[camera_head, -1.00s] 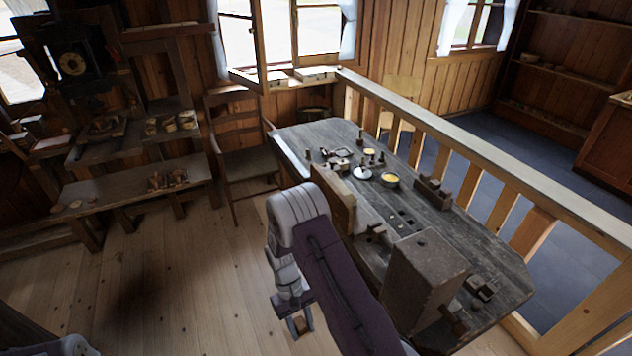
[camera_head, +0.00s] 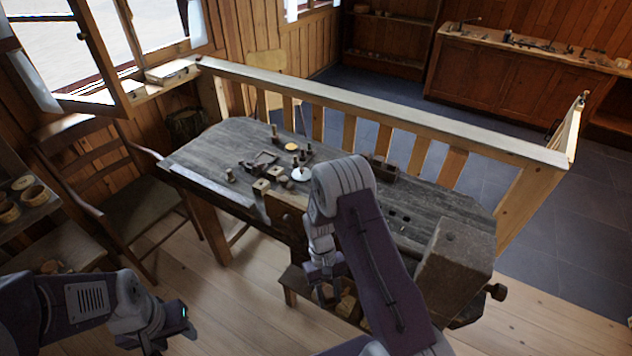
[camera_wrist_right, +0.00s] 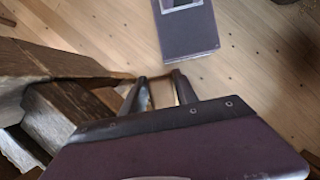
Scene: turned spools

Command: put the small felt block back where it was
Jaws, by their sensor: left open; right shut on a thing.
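My right gripper (camera_head: 328,294) is low in front of the workbench (camera_head: 232,150), beside its front edge and below its top. In the right wrist view its fingers (camera_wrist_right: 161,92) are shut on a small brownish thing, which I take to be the small felt block (camera_wrist_right: 162,96). The fingers and wrist hide much of it. My left gripper (camera_head: 176,328) is open and empty at the lower left, over the floor and away from the bench. I cannot make out an empty place for the block on the bench top.
A railing (camera_head: 390,122) runs behind.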

